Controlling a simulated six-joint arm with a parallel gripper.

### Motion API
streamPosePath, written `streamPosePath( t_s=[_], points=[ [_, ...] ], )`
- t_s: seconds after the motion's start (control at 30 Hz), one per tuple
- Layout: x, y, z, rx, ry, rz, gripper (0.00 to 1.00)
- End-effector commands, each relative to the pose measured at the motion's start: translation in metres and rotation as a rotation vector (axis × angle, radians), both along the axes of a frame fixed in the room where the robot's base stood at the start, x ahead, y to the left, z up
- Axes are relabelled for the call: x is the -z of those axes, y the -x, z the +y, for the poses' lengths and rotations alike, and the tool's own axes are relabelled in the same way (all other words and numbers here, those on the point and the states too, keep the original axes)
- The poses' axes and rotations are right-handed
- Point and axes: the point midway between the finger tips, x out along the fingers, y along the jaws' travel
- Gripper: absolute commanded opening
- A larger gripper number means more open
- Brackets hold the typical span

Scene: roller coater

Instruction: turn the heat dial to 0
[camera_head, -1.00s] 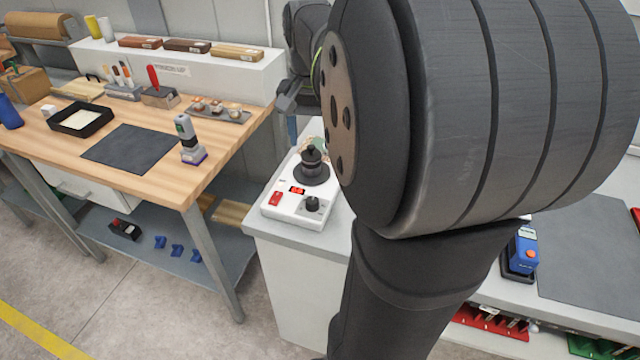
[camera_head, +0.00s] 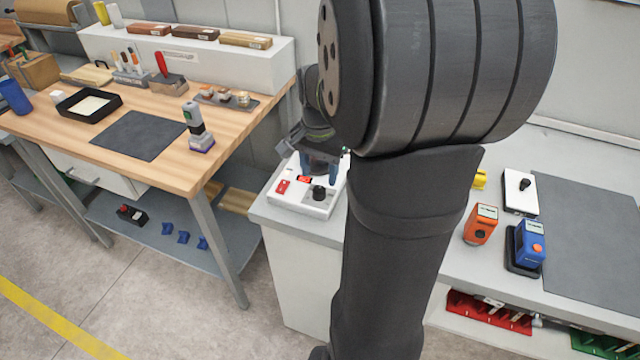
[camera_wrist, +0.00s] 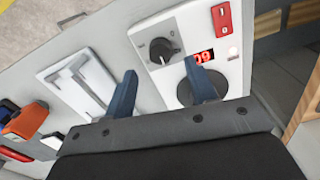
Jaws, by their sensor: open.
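The heat dial (camera_head: 319,192) is a black knob on the front right corner of a white machine (camera_head: 290,201). In the wrist view the dial (camera_wrist: 162,50) shows a pale pointer line and lies just beyond the gap between my fingertips. My gripper (camera_wrist: 161,68) is open with its two blue fingers apart and nothing between them. In the head view my gripper (camera_head: 320,170) is low over the back of the machine, behind the dial. A lit red display (camera_wrist: 203,56) sits beside the dial, its digits tilted and partly hard to read.
A red switch (camera_wrist: 222,20) is next to the display. My right finger overlaps a dark round part of the machine. A white framed plate (camera_wrist: 78,82) lies left of the machine in the wrist view. Orange (camera_head: 481,224) and blue (camera_head: 527,243) devices stand on the right bench.

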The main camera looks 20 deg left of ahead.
Motion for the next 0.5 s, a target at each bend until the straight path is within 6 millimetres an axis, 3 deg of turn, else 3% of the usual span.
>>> streamPosePath(
  t_s=[0.2,0.5],
  points=[
    [0.037,0.0,0.0,0.0,0.002,0.002,0.52],
    [0.053,0.0,0.0,0.0,-0.001,-0.001,0.52]
  ],
)
